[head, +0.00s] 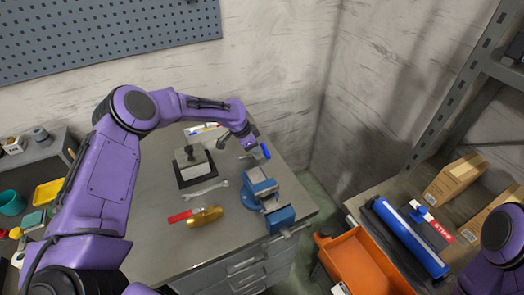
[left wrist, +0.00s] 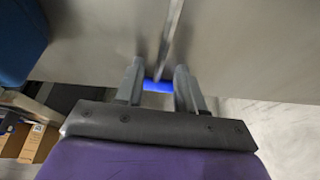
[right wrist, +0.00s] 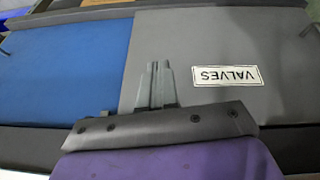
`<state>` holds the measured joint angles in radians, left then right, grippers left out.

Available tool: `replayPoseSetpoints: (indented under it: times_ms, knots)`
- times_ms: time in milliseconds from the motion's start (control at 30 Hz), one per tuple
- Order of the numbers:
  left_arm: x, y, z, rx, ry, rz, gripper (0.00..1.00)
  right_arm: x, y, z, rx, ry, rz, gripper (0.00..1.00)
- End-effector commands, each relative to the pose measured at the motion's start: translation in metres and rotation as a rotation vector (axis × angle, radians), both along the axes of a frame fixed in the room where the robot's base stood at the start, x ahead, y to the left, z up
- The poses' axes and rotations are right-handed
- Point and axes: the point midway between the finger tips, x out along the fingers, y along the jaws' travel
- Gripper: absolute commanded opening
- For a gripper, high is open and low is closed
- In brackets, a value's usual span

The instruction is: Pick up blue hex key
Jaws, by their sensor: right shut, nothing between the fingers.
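The blue hex key has a blue handle (head: 265,151) and lies near the far right part of the grey workbench (head: 235,225). In the left wrist view its blue handle (left wrist: 157,86) shows in the gap between my left fingertips, and a thin blurred metal shaft (left wrist: 172,30) runs away from it. My left gripper (left wrist: 159,78) is open, its fingers apart on either side of the handle; I cannot tell whether they touch it. My right gripper (right wrist: 160,72) is shut and empty, above a grey surface with a VALVES label (right wrist: 226,76).
A blue vise (head: 262,188) stands on the bench close to the left gripper. An orange bin (head: 360,262) and cardboard boxes (head: 455,182) are at the right.

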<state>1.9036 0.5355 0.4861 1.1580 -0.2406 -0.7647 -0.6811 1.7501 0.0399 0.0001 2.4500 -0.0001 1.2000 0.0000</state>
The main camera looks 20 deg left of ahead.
Motion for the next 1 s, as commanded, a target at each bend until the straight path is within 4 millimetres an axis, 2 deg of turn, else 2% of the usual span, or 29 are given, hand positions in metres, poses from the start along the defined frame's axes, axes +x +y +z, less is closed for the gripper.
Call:
replayPoseSetpoints:
  times_ms: [200, 233, 333, 367, 767, 867, 1000]
  knots:
    - [0.000, 0.000, -0.002, 0.000, 0.000, 0.000, 0.38, 0.000, 0.000, -0.002, 0.000, 0.000, 0.000, 0.00]
    - [0.000, 0.000, -0.001, 0.000, 0.000, 0.000, 0.35, 0.000, 0.000, -0.002, 0.000, 0.000, 0.000, 0.00]
    - [0.000, 0.000, -0.001, 0.000, 0.000, 0.000, 0.03, 0.000, 0.000, -0.001, 0.000, 0.000, 0.000, 0.00]
    - [0.000, 0.000, -0.001, 0.000, 0.000, 0.000, 0.00, 0.000, 0.000, -0.001, 0.000, 0.000, 0.000, 0.00]
    - [0.001, 0.000, 0.005, 0.000, -0.003, 0.000, 0.00, 0.000, 0.000, -0.002, 0.000, 0.000, 0.000, 0.00]
    - [0.001, 0.000, 0.019, 0.000, -0.006, -0.002, 0.00, 0.000, 0.000, -0.008, 0.000, 0.000, 0.000, 0.00]
    - [0.001, 0.000, 0.055, 0.000, -0.007, -0.001, 0.00, 0.000, 0.000, -0.019, 0.000, 0.000, 0.000, 0.00]
